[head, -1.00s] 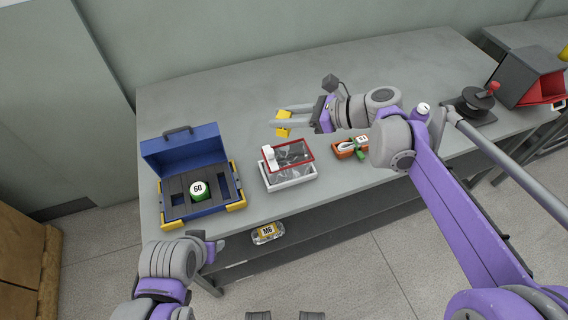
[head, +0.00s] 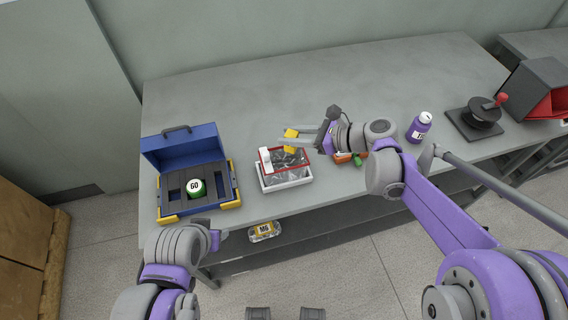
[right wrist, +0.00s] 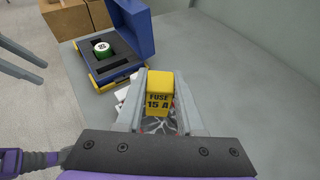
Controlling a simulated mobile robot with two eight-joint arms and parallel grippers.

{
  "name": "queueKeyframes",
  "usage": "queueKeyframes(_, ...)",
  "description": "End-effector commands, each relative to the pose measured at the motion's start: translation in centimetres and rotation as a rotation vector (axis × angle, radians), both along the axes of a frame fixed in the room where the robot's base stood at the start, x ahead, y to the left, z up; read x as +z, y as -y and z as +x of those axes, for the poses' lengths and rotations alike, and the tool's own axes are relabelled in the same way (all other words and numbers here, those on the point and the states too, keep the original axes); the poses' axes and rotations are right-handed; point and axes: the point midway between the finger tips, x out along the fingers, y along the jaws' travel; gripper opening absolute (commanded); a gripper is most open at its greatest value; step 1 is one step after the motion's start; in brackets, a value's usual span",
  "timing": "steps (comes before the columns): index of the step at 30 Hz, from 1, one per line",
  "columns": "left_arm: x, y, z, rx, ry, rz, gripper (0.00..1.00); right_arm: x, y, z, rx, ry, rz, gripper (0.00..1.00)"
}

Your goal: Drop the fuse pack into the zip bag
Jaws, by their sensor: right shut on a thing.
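The yellow fuse pack (head: 291,140) is held between the fingers of my right gripper (head: 290,141). In the right wrist view the fuse pack (right wrist: 160,93) reads "FUSE 15 A" and sits upright between the fingertips. The clear zip bag with a red rim (head: 290,163) lies open in a white holder (head: 288,184) on the table. The fuse pack is above the bag's far edge in the head view; its exact height is unclear. The bag is mostly hidden under the pack and gripper in the right wrist view. My left gripper (head: 214,241) is near the table's front edge, its fingers hard to make out.
A blue toolbox (head: 182,147) with a green "60" item (head: 196,188) stands open at left. The table's back is clear.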

Motion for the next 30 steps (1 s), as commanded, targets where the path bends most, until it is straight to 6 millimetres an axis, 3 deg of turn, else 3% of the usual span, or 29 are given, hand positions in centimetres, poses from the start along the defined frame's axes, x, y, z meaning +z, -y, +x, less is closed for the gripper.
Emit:
queueKeyframes(15, -3.9, 0.0, -0.9, 0.000, -0.017, 0.000, 0.50, -5.4, 0.0, -0.1, 0.001, -0.002, 0.000, 0.00)
queueKeyframes(26, -4.1, 0.0, -0.9, 0.000, -0.018, 0.000, 0.50, -5.8, 0.0, 0.0, 0.001, 0.000, 0.000, 0.00)
queueKeyframes(27, -4.1, 0.0, -0.9, 0.000, -0.018, 0.000, 0.50, -5.8, 0.0, 0.0, 0.001, 0.000, 0.000, 0.44)
queueKeyframes(30, -4.1, 0.0, -0.9, 0.000, -0.018, 0.000, 0.50, -5.8, 0.0, 0.0, 0.000, 0.000, 0.000, 0.62)
